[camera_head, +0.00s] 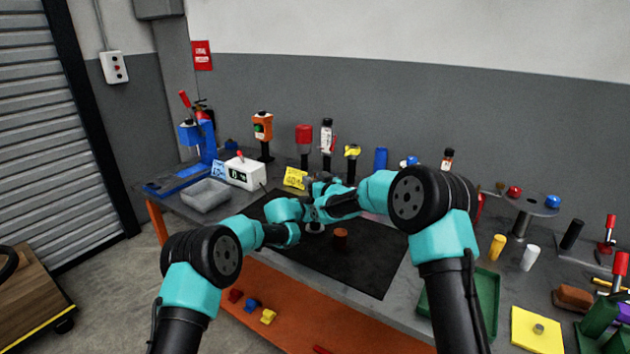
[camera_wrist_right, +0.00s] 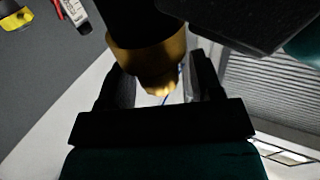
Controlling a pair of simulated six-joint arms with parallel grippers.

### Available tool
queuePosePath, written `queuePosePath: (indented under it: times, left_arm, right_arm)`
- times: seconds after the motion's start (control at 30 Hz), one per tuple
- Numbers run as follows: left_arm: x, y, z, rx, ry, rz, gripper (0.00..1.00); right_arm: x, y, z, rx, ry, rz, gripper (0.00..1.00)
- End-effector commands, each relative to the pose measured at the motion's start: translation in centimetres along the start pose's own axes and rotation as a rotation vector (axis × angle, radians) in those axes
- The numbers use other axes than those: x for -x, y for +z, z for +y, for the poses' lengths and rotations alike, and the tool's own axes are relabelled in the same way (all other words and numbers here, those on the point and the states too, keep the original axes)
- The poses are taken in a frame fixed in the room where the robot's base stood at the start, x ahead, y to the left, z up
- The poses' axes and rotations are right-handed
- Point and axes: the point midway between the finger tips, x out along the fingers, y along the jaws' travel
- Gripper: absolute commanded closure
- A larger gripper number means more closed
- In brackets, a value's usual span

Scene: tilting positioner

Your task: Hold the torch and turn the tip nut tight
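In the right wrist view a brass tip nut (camera_wrist_right: 150,62) with a tapered end sits on the end of a black torch body (camera_wrist_right: 138,18). My right gripper (camera_wrist_right: 163,88) has its fingers apart, one on each side of the nut's tapered end. A light gap shows beside that end; contact higher up is unclear. A dark block at the upper right, with teal beyond it, may be my left gripper. In the head view my right gripper (camera_head: 333,204) and left gripper (camera_head: 308,214) meet above the black mat. The torch is hard to make out there, and the left fingers are unclear.
A grey tray (camera_head: 206,196), a white display box (camera_head: 245,173) and upright tools line the back left. A green tray (camera_head: 487,300) and a yellow pad (camera_head: 537,330) lie at right.

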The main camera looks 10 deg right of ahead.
Motion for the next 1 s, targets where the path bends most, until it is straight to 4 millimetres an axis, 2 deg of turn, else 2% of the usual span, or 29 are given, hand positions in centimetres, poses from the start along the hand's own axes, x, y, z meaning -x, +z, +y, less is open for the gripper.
queuePosePath:
  times: [0.27,0.47,0.67,1.0]
  left_arm:
    - [0.0,0.0,0.0,0.000,0.000,0.000,0.96]
    - [0.0,0.0,0.0,0.000,0.000,0.000,0.96]
    - [0.0,0.0,0.0,0.000,0.000,0.000,0.96]
    - [0.0,0.0,0.0,0.000,0.001,0.000,0.96]
  right_arm:
    - [0.1,0.1,0.0,0.000,0.000,-0.001,0.40]
    - [1.2,0.0,0.0,0.000,0.000,0.000,0.40]
    - [3.8,0.0,0.1,-0.001,0.001,-0.001,0.40]
    - [9.4,0.0,0.0,0.000,0.000,-0.001,0.40]
